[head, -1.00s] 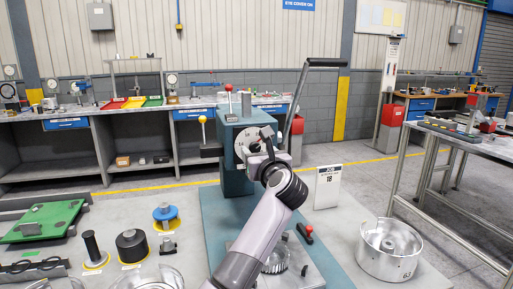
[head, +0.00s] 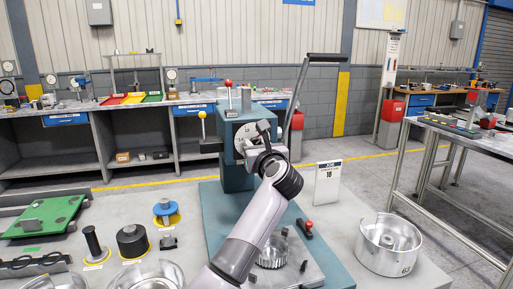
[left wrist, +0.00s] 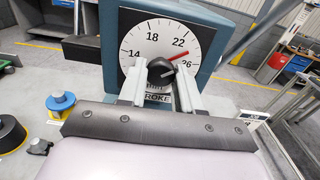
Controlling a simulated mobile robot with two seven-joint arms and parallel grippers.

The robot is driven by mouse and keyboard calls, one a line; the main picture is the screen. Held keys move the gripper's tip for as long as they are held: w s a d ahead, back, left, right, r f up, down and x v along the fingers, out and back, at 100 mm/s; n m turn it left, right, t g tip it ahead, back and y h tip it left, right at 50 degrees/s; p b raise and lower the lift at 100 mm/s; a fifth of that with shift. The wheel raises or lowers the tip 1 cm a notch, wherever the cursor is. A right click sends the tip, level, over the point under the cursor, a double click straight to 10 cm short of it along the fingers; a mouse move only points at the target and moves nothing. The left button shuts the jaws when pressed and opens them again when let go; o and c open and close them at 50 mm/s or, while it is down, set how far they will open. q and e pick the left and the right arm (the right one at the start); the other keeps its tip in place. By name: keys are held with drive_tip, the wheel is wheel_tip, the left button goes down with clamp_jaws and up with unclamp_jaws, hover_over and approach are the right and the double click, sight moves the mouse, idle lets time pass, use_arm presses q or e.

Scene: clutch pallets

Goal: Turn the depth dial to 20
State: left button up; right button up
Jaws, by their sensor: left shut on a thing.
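The depth dial (left wrist: 145,28) is a white round face on the teal press, with 14, 18, 22 and 26 legible. Its red pointer (left wrist: 178,54) lies between 22 and 26. The black knob (left wrist: 160,72) is at the lower middle of the face. My left gripper (left wrist: 161,76) has a finger on each side of the knob and is shut on it. In the head view the dial (head: 243,138) is partly hidden behind my left gripper (head: 260,148). My right gripper is in neither view.
The press (head: 236,178) has a long lever (head: 303,90) rising to its right. A green plate (head: 44,216) and several black and blue-topped parts lie to the left.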

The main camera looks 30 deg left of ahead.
use_arm(q)
drive_tip(key=n+b, duration=1)
drive_tip(key=b, duration=0.2)
drive_tip(key=shift+d+f+b, duration=0.1)
drive_tip(key=shift+b, duration=0.25)
drive_tip(key=o, duration=1)
drive_tip(key=shift+n, duration=0.3)
drive_tip(key=shift+o, duration=0.2)
